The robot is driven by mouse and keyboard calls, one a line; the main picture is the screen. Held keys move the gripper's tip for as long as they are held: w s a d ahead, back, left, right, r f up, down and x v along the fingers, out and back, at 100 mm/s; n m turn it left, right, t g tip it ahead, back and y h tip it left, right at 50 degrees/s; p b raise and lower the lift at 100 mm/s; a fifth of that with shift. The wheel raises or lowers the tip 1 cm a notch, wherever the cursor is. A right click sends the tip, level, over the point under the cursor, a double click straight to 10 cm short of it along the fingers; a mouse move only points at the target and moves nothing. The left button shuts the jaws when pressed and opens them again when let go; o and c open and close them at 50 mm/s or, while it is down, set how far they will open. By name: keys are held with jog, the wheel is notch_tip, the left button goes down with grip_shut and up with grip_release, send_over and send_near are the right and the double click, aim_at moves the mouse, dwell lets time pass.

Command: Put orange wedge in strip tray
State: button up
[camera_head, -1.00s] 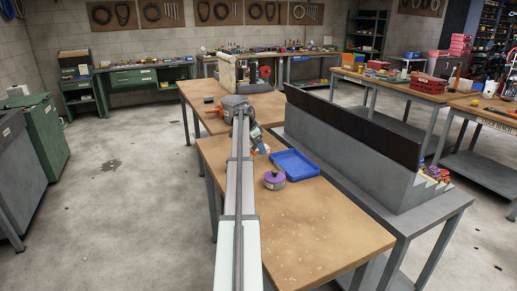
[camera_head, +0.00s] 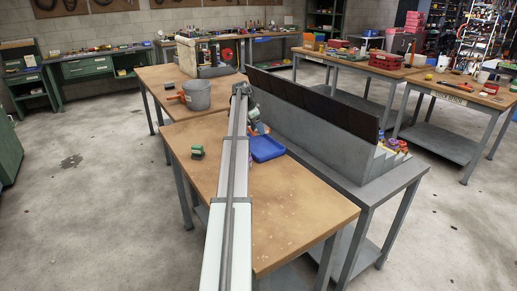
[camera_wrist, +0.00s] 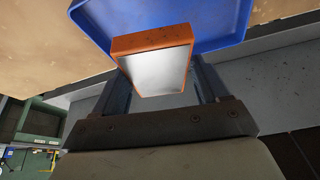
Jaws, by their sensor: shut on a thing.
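The orange wedge (camera_wrist: 152,40) has orange sides and a pale metallic face. In the wrist view it sits between the fingers of my gripper (camera_wrist: 155,80), which is shut on it. The blue tray (camera_wrist: 215,45) lies beyond the wedge in that view, and the wedge overlaps its floor and near rim in the picture. In the head view the blue tray (camera_head: 267,149) is on the wooden bench, just right of my arm. My gripper (camera_head: 258,127) is at the tray's far edge there. The wedge is too small to make out clearly in the head view.
A grey stepped rack with dark panels (camera_head: 320,105) stands close right of the tray. A green block (camera_head: 197,152) lies left of my arm, and a grey bucket (camera_head: 196,95) stands farther back.

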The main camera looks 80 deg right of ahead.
aim_at(252, 127)
jog(key=shift+s+d+r, duration=0.15)
jog(key=shift+s+d, duration=0.1)
jog(key=shift+d, duration=0.45)
jog(key=shift+w+d+n, duration=0.2)
jog(key=shift+d+n, duration=0.05)
jog(key=shift+n, duration=0.15)
jog(key=shift+w+d+n+h, duration=0.15)
jog(key=shift+n+h, duration=0.15)
jog(key=shift+n, duration=0.2)
jog(key=shift+f, duration=4.95)
jog(key=shift+f, duration=0.1)
jog(key=o, duration=1.6)
jog(key=shift+f, duration=0.1)
jog(key=v, duration=1.2)
jog(key=shift+s+r, duration=0.25)
